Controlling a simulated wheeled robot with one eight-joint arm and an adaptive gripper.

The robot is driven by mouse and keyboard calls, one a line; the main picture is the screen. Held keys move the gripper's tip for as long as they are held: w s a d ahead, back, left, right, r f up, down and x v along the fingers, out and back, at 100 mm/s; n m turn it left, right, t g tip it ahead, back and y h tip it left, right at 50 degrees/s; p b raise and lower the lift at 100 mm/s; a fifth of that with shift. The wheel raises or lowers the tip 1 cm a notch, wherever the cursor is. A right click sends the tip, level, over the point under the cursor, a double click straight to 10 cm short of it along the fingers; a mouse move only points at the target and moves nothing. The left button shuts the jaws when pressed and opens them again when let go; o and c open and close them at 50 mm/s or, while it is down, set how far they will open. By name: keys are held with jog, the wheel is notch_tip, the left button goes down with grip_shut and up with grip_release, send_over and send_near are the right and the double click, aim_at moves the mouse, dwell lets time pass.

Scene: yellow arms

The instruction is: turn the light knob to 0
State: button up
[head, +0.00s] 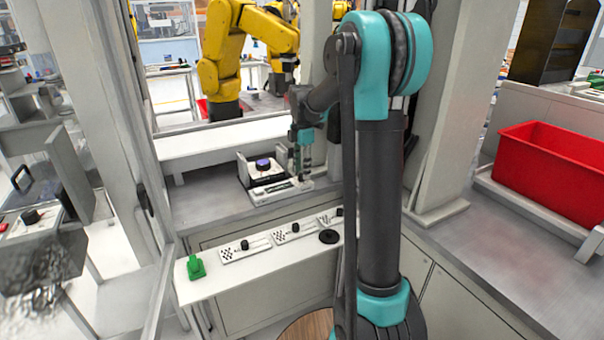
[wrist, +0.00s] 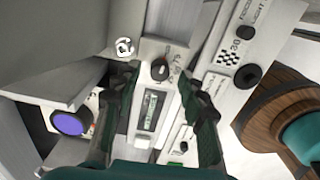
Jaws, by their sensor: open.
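In the wrist view, a small black knob (wrist: 160,69) sits on a narrow white panel with a slot or gauge below it. My open gripper (wrist: 158,76) has one fingertip on either side of this knob in the picture; I cannot tell whether they touch it. The knob's label and pointer setting are too blurred to read. In the head view, my gripper (head: 303,158) points down over the white device (head: 278,192) on the grey bench.
A purple-topped unit (head: 262,165) stands beside my gripper; its round top also shows in the wrist view (wrist: 68,123). A white shelf (head: 215,285) in front holds knob panels (head: 245,250) and a green block (head: 195,267). A red bin (head: 565,165) is at right.

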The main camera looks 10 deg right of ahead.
jog(key=shift+f, duration=1.05)
grip_shut()
